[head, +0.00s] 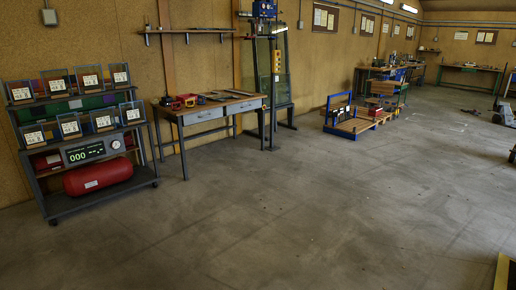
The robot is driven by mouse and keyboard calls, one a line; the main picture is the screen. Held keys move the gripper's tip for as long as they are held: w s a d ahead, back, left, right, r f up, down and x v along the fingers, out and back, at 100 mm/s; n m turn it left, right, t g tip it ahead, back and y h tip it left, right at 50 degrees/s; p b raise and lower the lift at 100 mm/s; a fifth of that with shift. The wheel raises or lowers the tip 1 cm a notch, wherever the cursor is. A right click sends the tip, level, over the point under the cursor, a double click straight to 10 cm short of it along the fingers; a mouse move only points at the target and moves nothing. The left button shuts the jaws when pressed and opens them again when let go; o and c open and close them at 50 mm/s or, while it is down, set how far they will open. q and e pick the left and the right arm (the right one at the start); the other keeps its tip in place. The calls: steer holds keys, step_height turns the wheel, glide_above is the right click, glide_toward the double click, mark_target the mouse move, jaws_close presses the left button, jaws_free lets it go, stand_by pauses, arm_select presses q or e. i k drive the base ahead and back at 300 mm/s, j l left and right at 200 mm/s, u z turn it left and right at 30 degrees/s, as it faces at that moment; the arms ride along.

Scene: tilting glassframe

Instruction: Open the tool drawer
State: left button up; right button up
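A wooden-topped workbench (218,103) stands against the left wall, some distance away. Under its top are two grey drawers side by side, a left drawer (203,115) and a right drawer (243,106). Both look shut, and each shows a small handle on its front. Which one is the tool drawer I cannot tell. Red tools (186,101) and flat items lie on the bench top. Neither of my grippers is in view.
A wheeled rack (148,160) with framed panels and a red tank (98,176) stands left of the bench. A tall glass frame (280,70) stands right of it. The middle floor is clear.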

mark_target(234, 109)
steer(key=i+u, duration=0.15)
steer(key=i, duration=5.85)
